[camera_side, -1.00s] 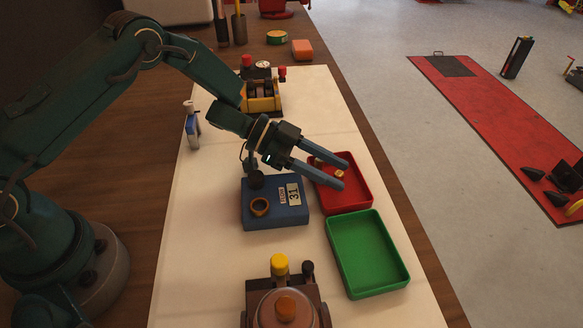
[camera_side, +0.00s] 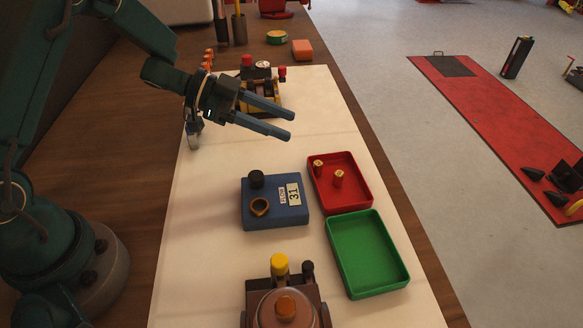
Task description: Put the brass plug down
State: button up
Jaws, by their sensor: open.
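Two small brass plugs stand in the red tray (camera_side: 361,199), one near its middle (camera_side: 338,178) and one near its upper left corner (camera_side: 318,167). I cannot tell which of them the task means. My gripper (camera_side: 291,125) is open and empty. It is raised above the white mat, up and to the left of the red tray, apart from both plugs. Its two fingers point right.
A blue box (camera_side: 274,216) labelled 31, with a brass ring and black knob, stands left of the trays. An empty green tray (camera_side: 367,254) adjoins the red one. A brown device (camera_side: 285,303) stands in front; a yellow device (camera_side: 262,98) is behind my gripper.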

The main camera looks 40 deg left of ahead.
jog(key=w+a+r+n+t+y, duration=0.2)
jog(key=w+a+r+t+y, duration=0.15)
jog(key=r, duration=0.25)
jog(key=s+a+r+n+t+y, duration=0.2)
jog(key=s+a+r+n+y, duration=0.2)
jog(key=a+r+n+y, duration=0.4)
jog(key=s+d+f+n+g, duration=0.1)
jog(key=s+d+f+g, duration=0.2)
jog(key=s, duration=0.7)
jog(key=s+d+f+n+g, duration=0.2)
jog(key=s+d+g, duration=0.2)
jog(key=s, duration=0.7)
jog(key=shift+d+f, duration=0.15)
jog(key=shift+f, duration=0.25)
jog(key=shift+s, duration=0.1)
